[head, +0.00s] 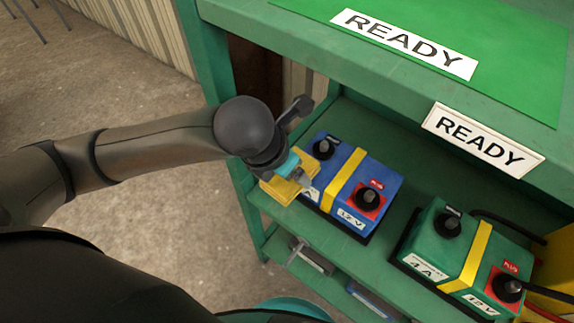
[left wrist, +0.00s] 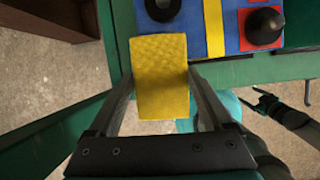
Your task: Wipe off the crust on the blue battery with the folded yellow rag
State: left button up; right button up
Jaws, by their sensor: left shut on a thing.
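The blue battery (head: 338,182) with a yellow strap stands on the green shelf, its black terminal at the back left and its red PLUS terminal at the front right. It also shows at the top of the left wrist view (left wrist: 228,45). My left gripper (head: 300,178) is shut on the folded yellow rag (head: 276,190), which fills the space between the fingers in the left wrist view (left wrist: 160,85). The rag is at the battery's left front edge, partly covering its label. I cannot tell whether they touch. I cannot make out any crust. Part of my right arm seems to show in the left wrist view.
A green battery (head: 455,250) with cables stands to the right on the same shelf (head: 395,165). A green upper shelf with READY signs (head: 483,140) overhangs behind the batteries. A green post (head: 213,60) rises at the left. A lower shelf holds a metal tool (head: 302,252).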

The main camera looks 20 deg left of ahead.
pick_arm(q)
jog(key=shift+f, duration=0.55)
jog(key=shift+d, duration=0.1)
